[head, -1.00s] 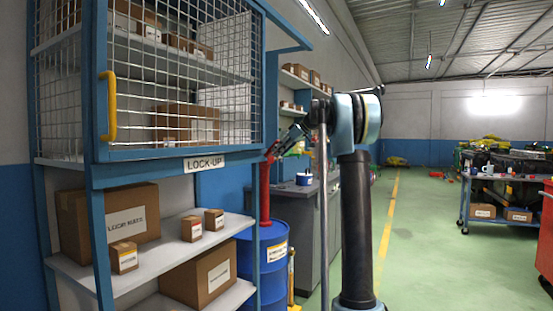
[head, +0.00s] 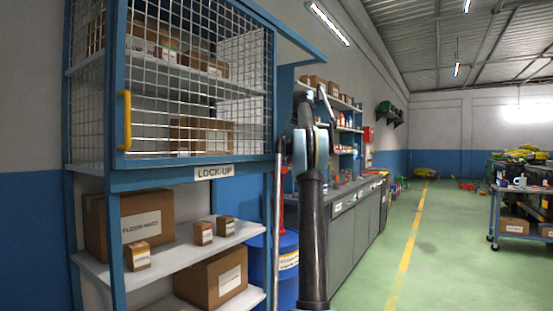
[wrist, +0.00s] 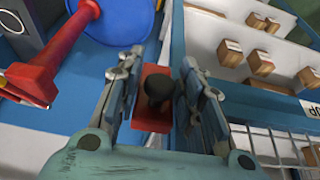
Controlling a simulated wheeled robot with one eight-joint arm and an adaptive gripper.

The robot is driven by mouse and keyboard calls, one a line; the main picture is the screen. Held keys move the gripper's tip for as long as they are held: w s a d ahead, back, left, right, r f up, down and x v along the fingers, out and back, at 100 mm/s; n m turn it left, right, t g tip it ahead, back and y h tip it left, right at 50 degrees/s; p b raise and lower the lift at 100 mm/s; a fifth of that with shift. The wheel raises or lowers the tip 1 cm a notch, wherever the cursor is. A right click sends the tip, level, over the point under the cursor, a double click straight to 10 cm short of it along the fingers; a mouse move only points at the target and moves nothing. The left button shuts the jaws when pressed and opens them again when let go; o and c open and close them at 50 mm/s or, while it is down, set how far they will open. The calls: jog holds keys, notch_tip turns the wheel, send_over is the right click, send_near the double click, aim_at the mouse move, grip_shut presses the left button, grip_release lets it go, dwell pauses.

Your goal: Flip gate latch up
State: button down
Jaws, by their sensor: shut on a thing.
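The gate latch shows in the wrist view as a dark round knob (wrist: 157,88) on a red plate (wrist: 150,120) beside a blue post. My gripper (wrist: 158,80) has one finger on each side of the knob and is shut on it. The lower part of the latch is partly hidden by the fingers. In the head view the mesh gate (head: 190,90) of the lock-up cage is closed, with a yellow handle (head: 124,120) on its left. My arm stands at the cage's right post, and the gripper and latch cannot be made out there.
Boxes sit on the open shelf (head: 180,262) below the cage. A blue drum (head: 288,270) with a red pump (wrist: 50,60) stands close beside the post. A grey workbench (head: 350,215) runs behind my arm. The green floor at right is clear up to a cart (head: 520,210).

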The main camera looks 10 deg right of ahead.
jog(key=shift+d, duration=0.1)
dwell(0.4)
jog(key=c, duration=1.3)
grip_release()
jog(key=shift+c, duration=0.2)
jog(key=s+d+r, duration=0.4)
jog(key=s+d, duration=0.5)
jog(key=shift+s+d+r, duration=0.2)
jog(key=shift+d+r, duration=0.05)
jog(key=shift+d, duration=0.1)
